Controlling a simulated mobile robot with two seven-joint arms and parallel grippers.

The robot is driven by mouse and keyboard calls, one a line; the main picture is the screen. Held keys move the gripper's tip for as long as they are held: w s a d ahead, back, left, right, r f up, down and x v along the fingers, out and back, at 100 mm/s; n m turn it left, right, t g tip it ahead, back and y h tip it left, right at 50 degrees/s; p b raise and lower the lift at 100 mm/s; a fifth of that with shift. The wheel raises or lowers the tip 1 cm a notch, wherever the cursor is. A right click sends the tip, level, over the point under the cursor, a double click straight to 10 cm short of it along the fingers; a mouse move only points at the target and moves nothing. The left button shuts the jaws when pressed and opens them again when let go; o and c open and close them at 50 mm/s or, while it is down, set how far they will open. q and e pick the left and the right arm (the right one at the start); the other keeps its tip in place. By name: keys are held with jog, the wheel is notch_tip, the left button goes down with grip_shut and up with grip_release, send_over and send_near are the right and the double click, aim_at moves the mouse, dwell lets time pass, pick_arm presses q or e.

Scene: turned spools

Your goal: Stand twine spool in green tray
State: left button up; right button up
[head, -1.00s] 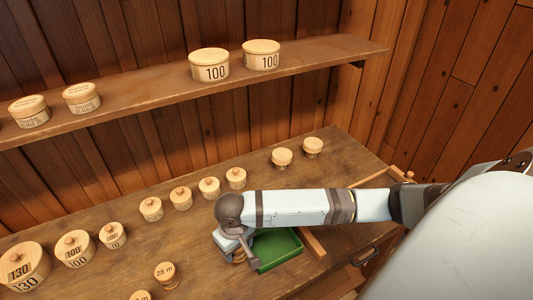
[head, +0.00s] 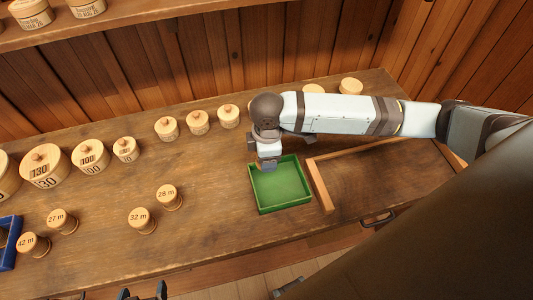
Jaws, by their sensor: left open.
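The green tray (head: 282,207) stands on the bench, and the floor that shows is empty. My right gripper (head: 267,165), on the arm from the right, hangs at the tray's back left corner. A small tan patch shows at its tips; I cannot tell whether it is a spool or whether the jaws are shut. Wooden spools stand upright left of the tray: 28 m (head: 169,198), 32 m (head: 142,221), 27 m (head: 62,222) and 42 m (head: 34,245). None is labelled twine. My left gripper (head: 143,293) shows only dark fingertips, apart and empty, at the bottom edge.
A wooden strip (head: 320,187) frames an area right of the tray. Several lidded wooden pots, such as the 130 pot (head: 45,168), line the back. A blue tray (head: 9,243) is at the left edge. The bench between the 28 m spool and green tray is clear.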

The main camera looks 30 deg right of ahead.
jog(key=n, duration=0.4)
jog(key=shift+a+r+b, duration=0.2)
jog(key=shift+r+b, duration=0.1)
jog(key=shift+r, duration=0.05)
jog(key=n, duration=0.3)
jog(key=shift+s+r+b, duration=0.2)
jog(key=shift+r+b, duration=0.05)
jog(key=shift+b, duration=0.05)
jog(key=b, duration=0.8)
send_over(266, 182)
notch_tip(266, 182, down, 6)
jog(key=shift+f, duration=0.3)
notch_tip(266, 182, down, 3)
jog(key=shift+r, duration=0.15)
jog(key=shift+w+f+b, duration=0.1)
jog(key=shift+f+b, duration=0.2)
jog(key=shift+f, duration=0.3)
